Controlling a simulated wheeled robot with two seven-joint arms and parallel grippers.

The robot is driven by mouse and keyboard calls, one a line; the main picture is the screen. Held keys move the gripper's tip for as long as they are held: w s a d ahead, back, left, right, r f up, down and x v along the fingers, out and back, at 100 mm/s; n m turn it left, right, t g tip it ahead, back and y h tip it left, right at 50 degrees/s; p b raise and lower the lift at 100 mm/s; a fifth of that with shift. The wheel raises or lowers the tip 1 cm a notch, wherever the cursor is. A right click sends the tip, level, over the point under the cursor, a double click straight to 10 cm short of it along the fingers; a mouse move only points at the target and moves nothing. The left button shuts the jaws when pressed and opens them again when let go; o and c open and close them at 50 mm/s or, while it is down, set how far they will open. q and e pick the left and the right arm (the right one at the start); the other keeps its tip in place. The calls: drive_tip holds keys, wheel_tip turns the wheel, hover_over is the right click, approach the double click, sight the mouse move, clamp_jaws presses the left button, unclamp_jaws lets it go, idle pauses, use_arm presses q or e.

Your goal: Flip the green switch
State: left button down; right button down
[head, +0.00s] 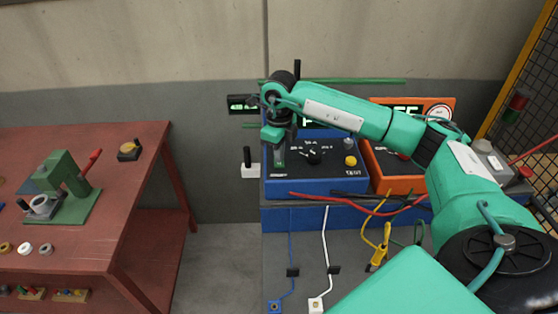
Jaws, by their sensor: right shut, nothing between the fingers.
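I cannot clearly make out a green switch. A black upright lever (297,68) rises behind my right wrist, and its base is hidden. A white switch base (250,171) with a black upright lever stands left of the blue box (318,187). My right gripper (279,159) points down in front of the left part of the blue box's black panel. It is shut, with nothing visible in it. I cannot tell whether it touches the panel. My left gripper is not in view.
The blue box has a black knob (313,157) and a yellow button (350,160). An orange box (395,183) stands right of it, partly behind my arm. Red and yellow cables lie in front. A red table (110,215) with a green press (62,180) stands left.

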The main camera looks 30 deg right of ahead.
sight(279, 164)
drive_tip(key=shift+f+b, duration=0.75)
drive_tip(key=shift+f, duration=0.2)
idle(0.3)
drive_tip(key=shift+r, duration=0.1)
drive_tip(key=shift+r+p, duration=0.55)
drive_tip(key=shift+r, duration=0.3)
drive_tip(key=shift+r+p, duration=1.2)
drive_tip(key=shift+r, duration=1.4)
